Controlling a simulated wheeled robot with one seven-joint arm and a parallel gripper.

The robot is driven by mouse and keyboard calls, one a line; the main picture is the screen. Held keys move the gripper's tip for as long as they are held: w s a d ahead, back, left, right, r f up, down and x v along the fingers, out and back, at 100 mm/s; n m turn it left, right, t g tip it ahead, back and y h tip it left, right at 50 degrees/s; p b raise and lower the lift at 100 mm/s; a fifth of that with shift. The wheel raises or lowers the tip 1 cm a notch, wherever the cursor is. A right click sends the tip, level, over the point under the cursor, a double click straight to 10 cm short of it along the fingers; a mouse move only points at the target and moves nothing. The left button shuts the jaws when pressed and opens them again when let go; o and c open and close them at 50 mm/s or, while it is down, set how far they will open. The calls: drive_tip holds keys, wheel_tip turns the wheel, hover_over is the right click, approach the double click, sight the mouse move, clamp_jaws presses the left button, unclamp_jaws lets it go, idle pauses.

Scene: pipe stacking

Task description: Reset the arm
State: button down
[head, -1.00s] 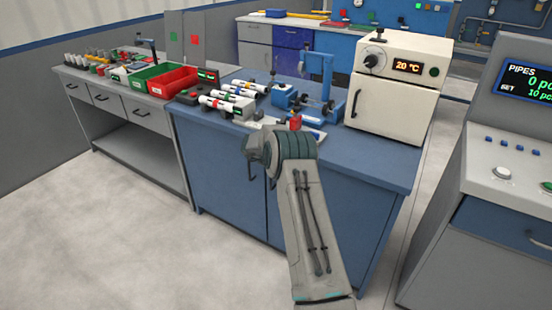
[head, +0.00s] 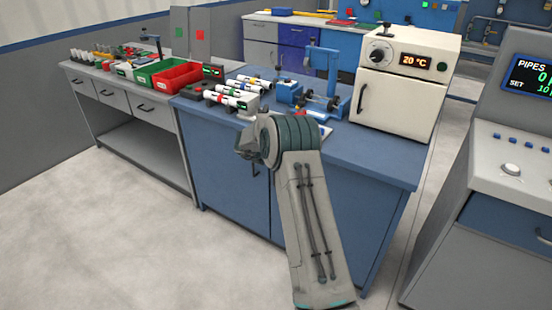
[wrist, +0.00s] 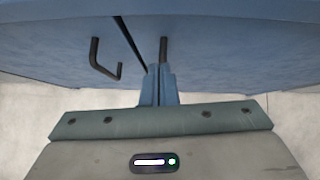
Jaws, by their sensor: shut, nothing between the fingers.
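My arm (head: 310,220) rises from the bottom of the head view and bends at a joint in front of the blue workbench (head: 215,165). In the head view my gripper is hidden behind the arm. In the wrist view my gripper (wrist: 160,72) is shut, its two blue fingers together with nothing between them. The fingertips point at the blue cabinet doors (wrist: 60,55), close to a dark door handle (wrist: 163,50). I cannot tell whether they touch it. A second dark handle (wrist: 98,60) is to the left.
Several pipes (head: 230,97) lie in a rack on the workbench, beside a blue fixture (head: 320,90) and a white oven (head: 405,85). Red (head: 175,80) and green (head: 150,72) bins stand on the left bench. A console (head: 510,170) is at right. The left floor is clear.

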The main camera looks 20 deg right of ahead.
drive_tip(key=s+a+r+n+t+y+p, duration=0.1)
drive_tip(key=s+a+r+n+t+p, duration=0.15)
drive_tip(key=a+r+n, duration=0.55)
drive_tip(key=s+a+r+n+t+y+p, duration=0.1)
drive_tip(key=a+r+n+t+y, duration=0.15)
drive_tip(key=r, duration=1.05)
drive_tip(key=s+a+r+n+y+p, duration=0.2)
drive_tip(key=s+a+r+n+y, duration=0.2)
drive_tip(key=s+a+r+n, duration=0.8)
drive_tip(key=s+f+n+g+y+p, duration=0.2)
drive_tip(key=s+f+n+g+p, duration=0.15)
drive_tip(key=s+n, duration=1.15)
drive_tip(key=s+d+f+n+g+h+p, duration=0.1)
drive_tip(key=s+n, duration=0.3)
drive_tip(key=s, duration=0.4)
drive_tip(key=s+d+f+n+g+h, duration=0.1)
drive_tip(key=s+d+n+g+h, duration=0.1)
drive_tip(key=s, duration=0.7)
drive_tip(key=shift+d+n+g+p, duration=0.35)
drive_tip(key=shift+d+n+g, duration=0.5)
drive_tip(key=shift+d+n, duration=0.3)
